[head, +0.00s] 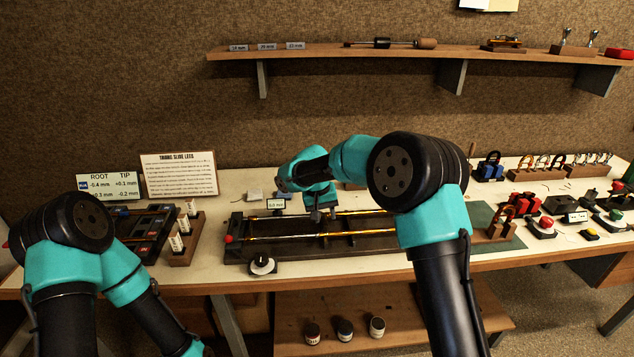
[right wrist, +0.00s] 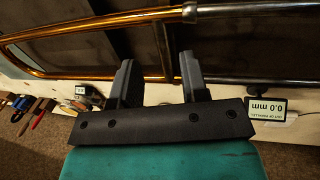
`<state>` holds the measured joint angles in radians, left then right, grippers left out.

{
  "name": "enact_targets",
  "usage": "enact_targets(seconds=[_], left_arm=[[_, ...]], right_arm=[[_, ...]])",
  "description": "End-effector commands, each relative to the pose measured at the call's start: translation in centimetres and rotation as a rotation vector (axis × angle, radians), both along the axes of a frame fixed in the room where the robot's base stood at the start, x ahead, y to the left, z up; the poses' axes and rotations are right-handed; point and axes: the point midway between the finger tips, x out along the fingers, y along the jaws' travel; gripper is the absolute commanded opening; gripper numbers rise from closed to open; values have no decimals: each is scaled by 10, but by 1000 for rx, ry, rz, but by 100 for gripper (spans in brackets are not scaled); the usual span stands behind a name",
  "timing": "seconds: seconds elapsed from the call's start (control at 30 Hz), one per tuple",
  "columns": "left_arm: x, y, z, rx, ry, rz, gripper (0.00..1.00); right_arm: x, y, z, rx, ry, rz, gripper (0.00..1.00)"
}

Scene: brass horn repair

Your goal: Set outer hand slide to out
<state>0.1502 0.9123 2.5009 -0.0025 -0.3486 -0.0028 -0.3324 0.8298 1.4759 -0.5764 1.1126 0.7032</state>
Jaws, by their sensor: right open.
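The hand slide's long brass tubes (head: 290,236) lie across a dark wooden fixture (head: 236,254) on the bench. In the right wrist view the slide (right wrist: 110,22) shows a rounded brass bend at the left and a silver fitting near the top middle. My right gripper (head: 317,214) is over the far side of the fixture, small and partly unclear in the head view. My right arm hides the right part of the slide. My left gripper is out of view.
A small 0.0 mm display (head: 276,204) stands behind the fixture, and a dial (head: 262,265) sits at its front. A rack with white-labelled bottles (head: 184,250) is to the left. Clamps and red-topped items (head: 524,203) crowd the right. A shelf (head: 330,53) hangs above.

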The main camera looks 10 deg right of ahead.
Motion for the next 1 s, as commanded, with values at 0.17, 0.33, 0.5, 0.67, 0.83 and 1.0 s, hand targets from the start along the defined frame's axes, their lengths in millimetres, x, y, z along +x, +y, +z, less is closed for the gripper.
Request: enact_targets(seconds=[0.17, 0.33, 0.5, 0.67, 0.83, 1.0], left_arm=[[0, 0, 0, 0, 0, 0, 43], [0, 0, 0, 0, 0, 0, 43], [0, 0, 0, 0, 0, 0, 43], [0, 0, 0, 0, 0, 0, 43], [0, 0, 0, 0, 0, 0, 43], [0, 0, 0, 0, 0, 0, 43]], right_arm=[[1, 7, 34, 1, -3, 1, 41], [1, 13, 66, 0, -3, 0, 41], [1, 19, 98, 1, -3, 0, 41], [1, 24, 124, 0, -3, 0, 41], [1, 26, 140, 0, -1, -1, 41], [1, 27, 143, -1, 1, -1, 41]])
